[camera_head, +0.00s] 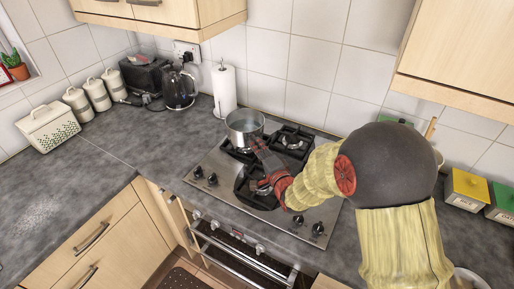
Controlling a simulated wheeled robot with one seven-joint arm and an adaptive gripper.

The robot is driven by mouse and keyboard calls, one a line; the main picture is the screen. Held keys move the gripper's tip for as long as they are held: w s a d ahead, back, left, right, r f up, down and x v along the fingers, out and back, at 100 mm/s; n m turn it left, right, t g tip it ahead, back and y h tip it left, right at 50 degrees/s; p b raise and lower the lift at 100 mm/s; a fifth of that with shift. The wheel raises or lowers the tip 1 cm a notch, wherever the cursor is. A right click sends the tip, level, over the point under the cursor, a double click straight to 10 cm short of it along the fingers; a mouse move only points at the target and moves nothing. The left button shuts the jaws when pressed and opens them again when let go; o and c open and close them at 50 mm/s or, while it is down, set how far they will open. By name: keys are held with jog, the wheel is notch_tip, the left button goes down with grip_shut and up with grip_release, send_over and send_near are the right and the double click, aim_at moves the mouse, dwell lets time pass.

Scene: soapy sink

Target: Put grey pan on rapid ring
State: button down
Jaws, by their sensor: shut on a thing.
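The grey pan (244,128) is upright at the back left of the steel gas hob (222,169). It is over or on the back left burner and hides most of it; I cannot tell whether it touches the grate. My red gripper (262,154) is at the pan's near right side, shut on its handle, which is mostly hidden by the fingers. A back right burner (291,139) and a front burner (260,187) show bare. My gripper and arm partly cover the front burner and the hob's right side. No label shows which burner is the rapid ring.
A paper towel roll (224,90) and a black kettle (180,88) stand behind and left of the hob. Yellow and green boxes (466,189) stand at the right. The left worktop (110,140) is largely clear. Cupboards hang above.

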jog(key=shift+w+f+b, duration=0.1)
jog(key=shift+f+b, duration=0.2)
jog(key=shift+b, duration=0.2)
dwell(0.4)
jog(key=c, duration=1.6)
grip_release()
jog(key=shift+f, duration=0.15)
jog(key=shift+c, duration=0.2)
jog(key=shift+o, duration=0.3)
jog(key=shift+s+f, duration=0.25)
jog(key=shift+f, duration=0.1)
jog(key=v, duration=1.2)
jog(key=shift+r, duration=0.25)
jog(key=shift+w+d, duration=0.1)
jog(key=shift+w, duration=0.05)
